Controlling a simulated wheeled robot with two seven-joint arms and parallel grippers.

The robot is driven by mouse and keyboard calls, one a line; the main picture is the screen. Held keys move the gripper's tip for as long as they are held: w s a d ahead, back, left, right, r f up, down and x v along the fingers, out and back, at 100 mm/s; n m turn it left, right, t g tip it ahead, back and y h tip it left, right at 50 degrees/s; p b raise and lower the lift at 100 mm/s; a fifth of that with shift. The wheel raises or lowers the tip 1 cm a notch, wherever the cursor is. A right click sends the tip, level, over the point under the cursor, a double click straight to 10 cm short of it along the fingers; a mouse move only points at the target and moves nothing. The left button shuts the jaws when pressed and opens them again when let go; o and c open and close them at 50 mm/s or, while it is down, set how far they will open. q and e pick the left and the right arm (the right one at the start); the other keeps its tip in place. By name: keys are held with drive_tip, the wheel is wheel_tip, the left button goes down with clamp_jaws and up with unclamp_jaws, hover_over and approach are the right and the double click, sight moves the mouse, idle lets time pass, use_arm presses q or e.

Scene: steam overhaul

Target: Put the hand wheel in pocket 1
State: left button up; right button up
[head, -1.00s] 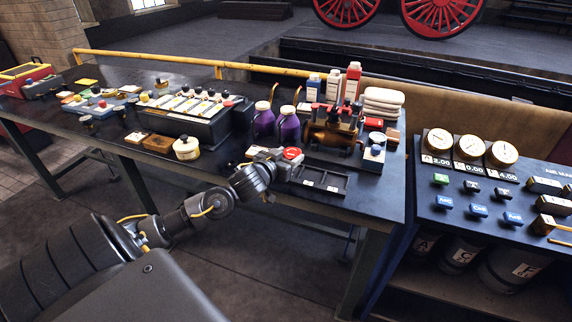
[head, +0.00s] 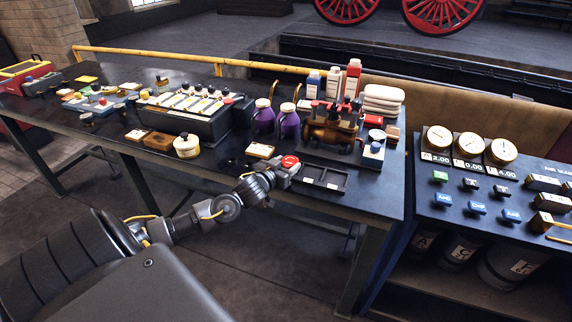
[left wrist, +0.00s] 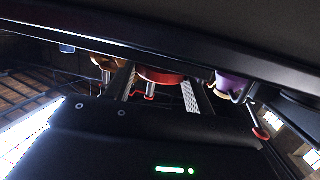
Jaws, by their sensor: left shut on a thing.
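The hand wheel (head: 289,161) is red with a pale mark on top. My left gripper (head: 286,169) is shut on it, above or at the left end of a dark pocket tray (head: 334,186). In the left wrist view the red wheel (left wrist: 160,77) sits between the two fingers. The tray lies near the table's front edge and has white labels along its front, too small to read. The gripper hides the tray's left end, so I cannot tell whether the wheel touches it. My right gripper is not in view.
A brown valve assembly (head: 330,130) stands behind the tray. Purple bottles (head: 289,125) stand behind the gripper, and a small wooden block (head: 260,151) lies to its left. A white jar (head: 187,146) is farther left. A gauge panel (head: 470,146) stands right, beyond the table edge.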

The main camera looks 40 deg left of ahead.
use_arm(q)
drive_tip(key=o, duration=0.7)
drive_tip(key=shift+f, duration=0.15)
drive_tip(key=o, duration=0.5)
drive_tip(key=shift+c, duration=0.2)
drive_tip(key=shift+r, duration=0.25)
drive_tip(key=b+v, duration=0.1)
drive_tip(key=v, duration=1.1)
